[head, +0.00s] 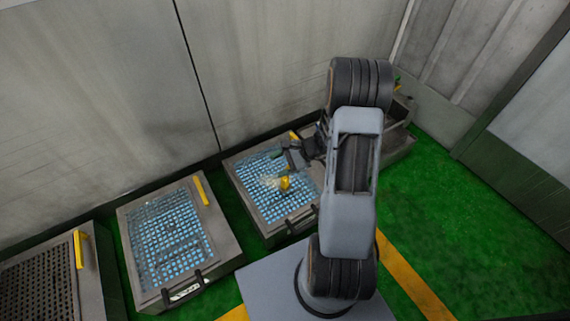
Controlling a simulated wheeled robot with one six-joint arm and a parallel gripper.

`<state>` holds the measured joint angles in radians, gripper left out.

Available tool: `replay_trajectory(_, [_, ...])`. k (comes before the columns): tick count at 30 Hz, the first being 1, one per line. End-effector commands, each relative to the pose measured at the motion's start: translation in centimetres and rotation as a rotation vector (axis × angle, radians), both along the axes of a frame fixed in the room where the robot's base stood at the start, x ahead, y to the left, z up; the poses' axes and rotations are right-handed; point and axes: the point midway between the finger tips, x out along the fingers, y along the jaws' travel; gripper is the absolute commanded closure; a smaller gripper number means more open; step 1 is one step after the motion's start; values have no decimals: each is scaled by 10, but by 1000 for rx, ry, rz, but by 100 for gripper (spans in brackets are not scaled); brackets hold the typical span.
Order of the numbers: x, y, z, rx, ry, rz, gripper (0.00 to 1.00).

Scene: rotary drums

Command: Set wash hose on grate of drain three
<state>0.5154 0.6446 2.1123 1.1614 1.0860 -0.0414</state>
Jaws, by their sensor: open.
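My gripper (292,158) is open above the far part of a blue-lit grate (254,171) in the box just left of my arm. A small yellow piece (285,183), which looks like the wash hose's nozzle, is over this grate just below my gripper. A pale spray-like patch (269,181) shows beside it. The piece looks apart from the jaws, but it is too small to tell whether it rests on the grate. I cannot read a number that marks drain three.
Another box with a blue-lit grate (172,236) stands to the left, and one with a dark grate (38,295) at the far left. Each has a yellow handle. A further grey unit (398,148) is partly hidden behind my arm. Green floor (480,225) is clear at right.

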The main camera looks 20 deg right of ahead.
Motion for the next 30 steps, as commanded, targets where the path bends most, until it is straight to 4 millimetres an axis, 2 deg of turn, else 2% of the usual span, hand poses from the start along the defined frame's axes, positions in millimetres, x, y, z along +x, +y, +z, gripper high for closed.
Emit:
replay_trajectory(1, [-8, 16, 27, -84, -48, 133, 41])
replay_trajectory(3, [-25, 32, 55, -205, -102, 306, 41])
replay_trajectory(7, [-59, 51, 97, -440, -214, 600, 41])
replay_trajectory(12, [-95, 56, 138, -737, -367, 899, 41])
replay_trajectory(15, [-110, 54, 155, -882, -443, 1020, 41])
replay_trajectory(21, [-126, 49, 177, -1077, -546, 1155, 41])
replay_trajectory(30, [-130, 46, 184, -1148, -580, 1196, 41])
